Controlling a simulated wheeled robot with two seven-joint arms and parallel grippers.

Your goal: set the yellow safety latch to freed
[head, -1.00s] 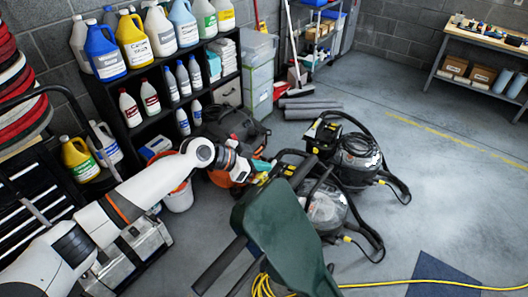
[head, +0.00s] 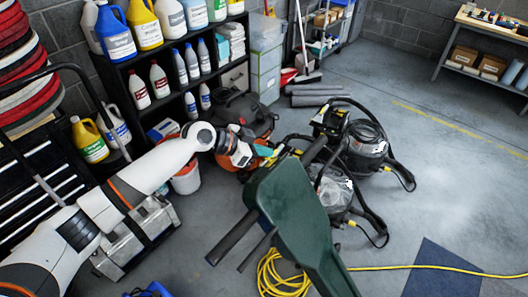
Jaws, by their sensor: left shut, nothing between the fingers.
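My left gripper (head: 267,153) is shut and empty, with teal fingertips at the top edge of a dark green machine housing (head: 290,205). Small yellow parts (head: 280,150) show just beyond the fingertips; one may be the yellow safety latch, but it is too small and partly covered to tell its setting. I cannot tell whether the fingertips touch it. Black handle grips stick out on both sides of the housing, one at lower left (head: 232,238) and one at upper right (head: 315,149). My right gripper is not in view.
Black vacuum machines (head: 366,146) with hoses stand just right of the housing. A coiled yellow cable (head: 278,275) lies below it. An orange-and-white bucket (head: 186,179) and a metal case (head: 135,240) are near my left arm. The floor at right is mostly clear.

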